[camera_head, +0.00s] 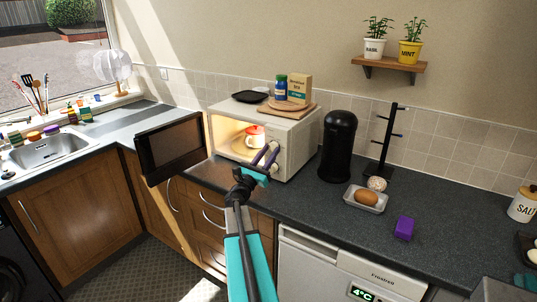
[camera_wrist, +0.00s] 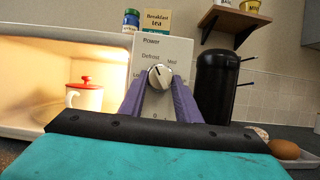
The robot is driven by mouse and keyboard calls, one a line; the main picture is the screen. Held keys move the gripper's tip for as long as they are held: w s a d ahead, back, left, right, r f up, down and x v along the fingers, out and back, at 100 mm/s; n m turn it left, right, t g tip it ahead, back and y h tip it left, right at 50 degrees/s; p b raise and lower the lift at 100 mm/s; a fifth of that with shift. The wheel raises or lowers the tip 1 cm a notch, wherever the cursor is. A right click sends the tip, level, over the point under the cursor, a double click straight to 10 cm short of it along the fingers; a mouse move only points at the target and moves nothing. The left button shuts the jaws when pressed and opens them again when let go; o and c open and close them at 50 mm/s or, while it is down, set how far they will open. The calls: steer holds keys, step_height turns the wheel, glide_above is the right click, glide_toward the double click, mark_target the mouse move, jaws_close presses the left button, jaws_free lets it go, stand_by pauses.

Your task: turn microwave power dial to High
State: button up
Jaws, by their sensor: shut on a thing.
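The white microwave (camera_head: 297,143) stands on the counter with its dark door (camera_head: 172,147) swung open to the left and its inside lit. Its power dial (camera_wrist: 159,76) is a pale round knob under the word Power in the wrist view. Defrost and Med show above it; a label at its left is partly covered, and High is hidden. A dark mark is on the knob's upper part, but its exact setting is hard to tell. My gripper (camera_head: 266,155) has its purple fingers shut on the dial, one at each side.
A white mug with a red lid (camera_head: 256,134) sits inside the microwave. A wooden board on top (camera_head: 286,109) carries a jar and a tea box. A black canister (camera_head: 338,146) stands close on the right. The open door limits room at the left.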

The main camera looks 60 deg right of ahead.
steer(key=shift+d+m+g+b, duration=0.15)
steer(key=shift+m+g+b, duration=0.25)
steer(key=shift+m+b, duration=0.75)
steer(key=m+b, duration=0.1)
steer(key=m+g+b, duration=0.1)
steer(key=b, duration=0.1)
steer(key=m+g+b, duration=0.1)
steer(key=shift+w+m+y, duration=0.25)
steer(key=shift+y, duration=0.05)
steer(key=m+g+y+b, duration=0.1)
steer(key=m+b, duration=0.3)
steer(key=m, duration=0.1)
steer(key=r+m+g+y+b, duration=0.1)
steer(key=m+y+b, duration=0.1)
steer(key=m+b, duration=0.2)
steer(key=w+m+g+y+b, duration=0.1)
steer(key=m+g+y+b, duration=0.1)
steer(key=m+b, duration=0.2)
steer(key=shift+r+m, duration=0.2)
steer(key=shift+m, duration=1.4)
steer(key=m+t+y+b, duration=0.1)
steer(key=m, duration=0.1)
steer(key=m+y+b, duration=0.1)
steer(key=m, duration=0.2)
steer(key=shift+s+r+t, duration=0.15)
steer(key=shift+r+t, duration=0.25)
steer(key=shift+m, duration=0.3)
steer(key=o, duration=1.1)
steer(key=shift+c, duration=0.2)
